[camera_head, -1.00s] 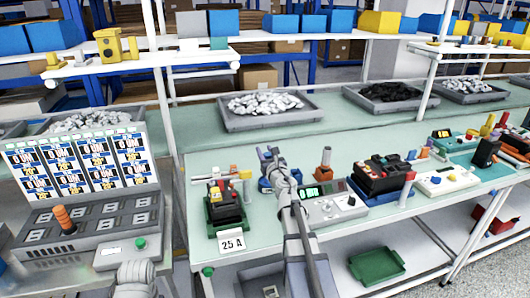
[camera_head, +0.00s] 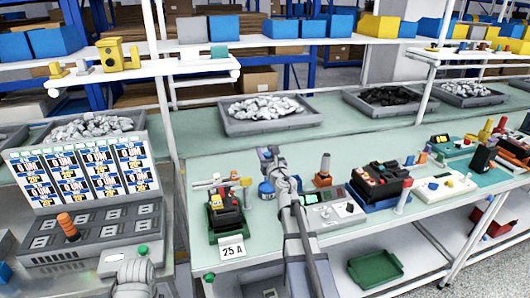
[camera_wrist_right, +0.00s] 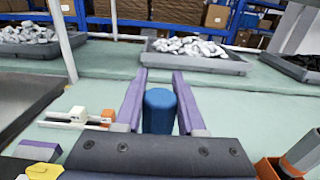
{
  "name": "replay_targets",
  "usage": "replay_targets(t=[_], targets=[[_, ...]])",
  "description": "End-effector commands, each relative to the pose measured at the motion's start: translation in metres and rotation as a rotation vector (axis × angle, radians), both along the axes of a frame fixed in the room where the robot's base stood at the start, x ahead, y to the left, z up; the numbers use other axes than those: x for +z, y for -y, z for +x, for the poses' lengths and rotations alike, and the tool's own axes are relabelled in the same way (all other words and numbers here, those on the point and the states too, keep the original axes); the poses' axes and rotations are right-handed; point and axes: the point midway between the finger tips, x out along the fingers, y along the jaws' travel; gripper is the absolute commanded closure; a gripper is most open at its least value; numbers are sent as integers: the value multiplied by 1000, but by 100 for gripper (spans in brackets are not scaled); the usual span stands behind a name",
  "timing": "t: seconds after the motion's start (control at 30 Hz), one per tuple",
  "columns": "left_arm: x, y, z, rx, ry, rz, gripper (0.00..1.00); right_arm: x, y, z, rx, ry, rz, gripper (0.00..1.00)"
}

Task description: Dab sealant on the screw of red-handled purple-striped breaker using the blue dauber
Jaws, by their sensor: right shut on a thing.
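The blue dauber (camera_wrist_right: 159,110) stands as a blue cylinder between the two purple fingers of my right gripper (camera_wrist_right: 160,100). In the head view my right gripper (camera_head: 269,158) is over the bench, shut on the dauber, whose blue part (camera_head: 265,189) shows low beside my arm. To its left a dark breaker with red and yellow parts (camera_head: 226,214) sits in a green fixture behind a "25 A" card. I cannot make out a purple stripe or the screw. Only part of my left arm shows at the bottom left; its gripper is not in view.
An orange cup (camera_head: 322,181) with an upright stick stands right of my gripper, by a white meter box (camera_head: 332,211). A dark block with coloured tops (camera_head: 380,184) is farther right. A grey tray (camera_head: 270,122) lies behind. Bench between tray and gripper is clear.

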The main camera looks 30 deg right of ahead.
Motion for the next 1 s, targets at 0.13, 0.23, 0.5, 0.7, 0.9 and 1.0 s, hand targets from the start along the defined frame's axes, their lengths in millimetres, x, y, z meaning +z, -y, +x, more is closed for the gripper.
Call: replay_targets(t=[0.13,0.23,0.5,0.7,0.9,1.0], targets=[[16,0,0,0,0,0,24,16,0,0,0,0,0,100],[23,0,0,0,0,0,24,23,0,0,0,0,0,100],[40,0,0,0,0,0,24,40,0,0,0,0,0,100],[38,0,0,0,0,0,24,38,0,0,0,0,0,100],[38,0,0,0,0,0,24,38,0,0,0,0,0,100],[39,0,0,0,0,0,24,39,0,0,0,0,0,100]])
